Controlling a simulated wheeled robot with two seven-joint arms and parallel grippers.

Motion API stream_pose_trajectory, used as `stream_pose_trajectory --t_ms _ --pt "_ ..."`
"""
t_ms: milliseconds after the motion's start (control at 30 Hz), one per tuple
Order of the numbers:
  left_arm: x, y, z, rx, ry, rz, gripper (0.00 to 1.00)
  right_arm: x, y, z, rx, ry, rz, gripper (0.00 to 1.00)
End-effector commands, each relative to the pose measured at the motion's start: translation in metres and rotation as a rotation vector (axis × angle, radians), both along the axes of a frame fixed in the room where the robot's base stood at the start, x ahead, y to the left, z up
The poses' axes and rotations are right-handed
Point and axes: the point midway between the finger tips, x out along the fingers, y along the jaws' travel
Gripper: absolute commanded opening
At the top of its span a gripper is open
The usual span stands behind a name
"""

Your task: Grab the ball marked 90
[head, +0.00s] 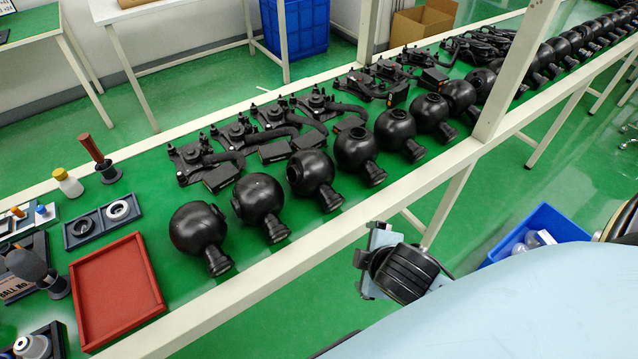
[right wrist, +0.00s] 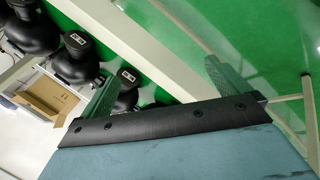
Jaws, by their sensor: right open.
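A row of several black balls with short necks lies on the green bench; the nearest ball (head: 198,228) is beside the red tray, with another ball (head: 259,198) and a third ball (head: 311,173) behind it. No number is readable in the head view. In the right wrist view, a black ball neck (right wrist: 76,43) and a second neck (right wrist: 128,75) carry small pale labels, too small to read. I cannot tell which ball is marked 90. My right gripper (right wrist: 161,80) is open and empty, its fingers wide apart. My left gripper is not in view.
A red tray (head: 117,290) sits at the bench's near left. Black valve-like assemblies (head: 240,130) line up behind the balls. A white bench rail (head: 300,255) runs along the front, and a white post (head: 515,70) rises from it. A blue bin (head: 530,222) stands on the floor.

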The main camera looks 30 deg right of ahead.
Motion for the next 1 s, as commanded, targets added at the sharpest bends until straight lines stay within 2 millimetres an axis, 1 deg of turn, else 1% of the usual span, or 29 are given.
stream_pose_trajectory --t_ms 33,167,267,300,400,500,600,733,867,1000 --pt "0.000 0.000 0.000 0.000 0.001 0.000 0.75 0.011 -0.007 0.004 -0.104 -0.033 0.109 1.00" --pt "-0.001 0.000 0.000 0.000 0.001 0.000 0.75 0.038 -0.021 0.014 -0.420 -0.110 0.426 1.00" --pt "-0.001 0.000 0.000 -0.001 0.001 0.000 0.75 0.060 -0.029 0.020 -0.730 -0.161 0.719 1.00" --pt "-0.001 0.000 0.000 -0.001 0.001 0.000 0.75 0.068 -0.031 0.022 -0.866 -0.178 0.843 1.00" --pt "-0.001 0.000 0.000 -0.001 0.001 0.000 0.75 0.081 -0.036 0.023 -1.191 -0.200 1.134 1.00" --pt "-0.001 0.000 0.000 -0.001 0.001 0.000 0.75 0.087 -0.040 0.021 -1.435 -0.207 1.349 1.00" --pt "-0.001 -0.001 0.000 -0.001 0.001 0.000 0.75 0.089 -0.042 0.019 -1.584 -0.208 1.478 1.00" --pt "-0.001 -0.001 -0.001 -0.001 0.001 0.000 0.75 0.095 -0.043 0.015 -1.660 -0.206 1.541 1.00" --pt "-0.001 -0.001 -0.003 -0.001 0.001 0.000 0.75 0.113 -0.041 0.008 -1.663 -0.209 1.541 1.00" --pt "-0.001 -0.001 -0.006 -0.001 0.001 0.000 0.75 0.137 -0.038 -0.002 -1.661 -0.208 1.540 1.00"
